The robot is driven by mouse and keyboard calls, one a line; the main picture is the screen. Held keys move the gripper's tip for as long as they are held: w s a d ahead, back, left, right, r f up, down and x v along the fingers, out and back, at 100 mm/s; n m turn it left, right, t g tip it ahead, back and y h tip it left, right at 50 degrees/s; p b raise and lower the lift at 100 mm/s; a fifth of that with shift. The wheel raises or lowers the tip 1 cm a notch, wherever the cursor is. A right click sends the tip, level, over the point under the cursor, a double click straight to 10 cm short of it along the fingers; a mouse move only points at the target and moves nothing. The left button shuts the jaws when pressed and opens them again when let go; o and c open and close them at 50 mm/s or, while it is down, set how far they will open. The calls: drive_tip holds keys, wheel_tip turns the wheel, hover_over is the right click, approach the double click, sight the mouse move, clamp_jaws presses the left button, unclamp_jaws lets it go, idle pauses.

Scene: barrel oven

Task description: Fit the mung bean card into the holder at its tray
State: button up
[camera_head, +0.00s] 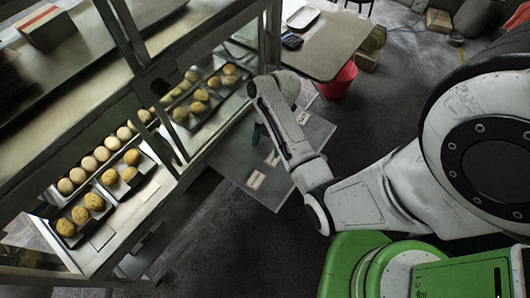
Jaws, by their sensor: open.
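Several small pale cards lie on a grey board beside the display case: a near card (256,180), one beside it (272,158) and a far one (303,117). Their print is too small to read, so I cannot tell which is the mung bean card. Dark trays of pastries stand inside the case, including a near tray (67,242) and a far tray (181,123). I cannot make out the card holders. My gripper (257,134) is a small dark green shape between the case and the cards, partly hidden by my arm. It is open, with no card visible in it.
The display case (180,165) has metal posts and a shelf above the trays. The grey board (228,165) stands against its side. A table (335,40) with a white dish (303,17) and a red bin (340,80) stand behind. The floor in front is clear.

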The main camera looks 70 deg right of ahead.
drive_tip(key=s+a+r+m+h, duration=0.2)
drive_tip(key=s+a+r+m, duration=0.1)
drive_tip(key=a+m, duration=0.5)
drive_tip(key=s+a+r+m+h, duration=0.2)
drive_tip(key=s+a+r+m, duration=0.1)
drive_tip(key=a+m, duration=0.5)
drive_tip(key=shift+a+r+h, duration=0.3)
drive_tip(key=shift+a+r, duration=0.25)
drive_tip(key=shift+s, duration=0.1)
